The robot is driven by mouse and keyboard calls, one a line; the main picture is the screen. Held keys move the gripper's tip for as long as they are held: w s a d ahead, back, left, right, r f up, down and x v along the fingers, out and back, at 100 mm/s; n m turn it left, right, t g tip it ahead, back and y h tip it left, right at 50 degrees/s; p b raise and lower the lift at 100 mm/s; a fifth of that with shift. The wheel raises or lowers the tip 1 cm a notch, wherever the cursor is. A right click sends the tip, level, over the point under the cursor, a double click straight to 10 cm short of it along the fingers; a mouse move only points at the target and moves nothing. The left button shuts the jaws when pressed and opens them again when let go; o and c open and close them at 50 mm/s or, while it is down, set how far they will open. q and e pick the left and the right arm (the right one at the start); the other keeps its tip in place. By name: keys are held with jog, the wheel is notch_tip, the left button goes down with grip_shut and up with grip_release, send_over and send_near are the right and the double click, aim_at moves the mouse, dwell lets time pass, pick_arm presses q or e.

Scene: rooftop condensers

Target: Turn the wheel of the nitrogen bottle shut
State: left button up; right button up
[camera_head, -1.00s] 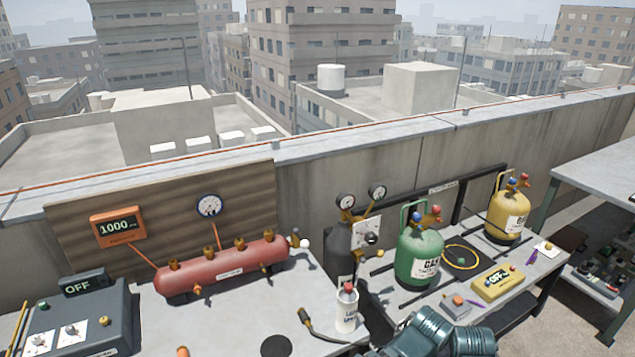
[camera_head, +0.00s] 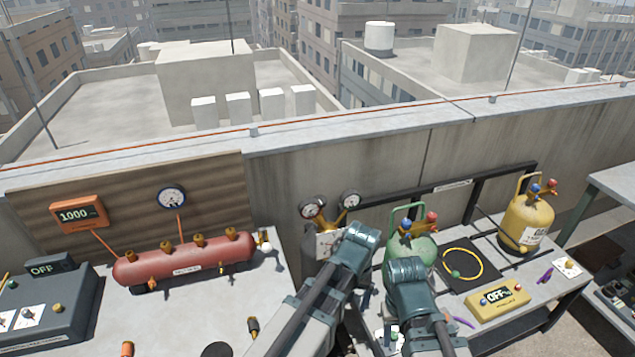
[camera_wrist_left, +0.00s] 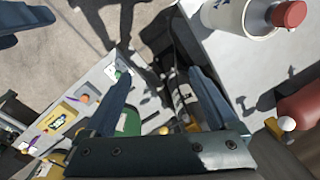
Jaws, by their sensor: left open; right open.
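The dark grey bottle with two round gauges, which I take for the nitrogen bottle (camera_head: 309,246), stands behind the tables in the head view. A white plate (camera_head: 327,243) with a dark knob shows beside it. My left gripper (camera_head: 362,238) reaches over the bottle's right side and hides part of it; I cannot make out its wheel. In the left wrist view the open left gripper (camera_wrist_left: 160,92) has its fingers apart, with a dark cylinder with a white label between and beyond them. My right gripper (camera_head: 405,268) is in front of the green bottle (camera_head: 424,246).
A red tank (camera_head: 185,262) lies on the left table, with a grey box (camera_head: 60,315) marked OFF. A yellow bottle (camera_head: 527,218) and yellow meter (camera_head: 498,299) stand on the right table. In the left wrist view a white can (camera_wrist_left: 238,15) with a red top is close by.

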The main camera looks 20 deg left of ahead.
pick_arm(q)
jog(key=w+a+r+n+p, duration=0.5)
jog(key=w+r+n+p, duration=0.3)
jog(key=w+r, duration=0.4)
notch_tip(320, 180, up, 9)
jog(key=n+h+p, duration=0.1)
jog(key=n+p, duration=0.9)
jog(key=n, duration=0.3)
send_over(318, 200)
jog(key=shift+w, duration=0.15)
pick_arm(e)
notch_tip(318, 200, up, 21)
pick_arm(q)
jog(key=shift+f, duration=0.1)
pick_arm(e)
jog(key=shift+s, duration=0.1)
pick_arm(q)
notch_tip(318, 200, down, 14)
jog(key=b, duration=1.3)
jog(key=shift+b, duration=0.4)
jog(key=shift+r, duration=0.2)
pick_arm(e)
notch_tip(318, 200, down, 14)
jog(key=shift+r, duration=0.15)
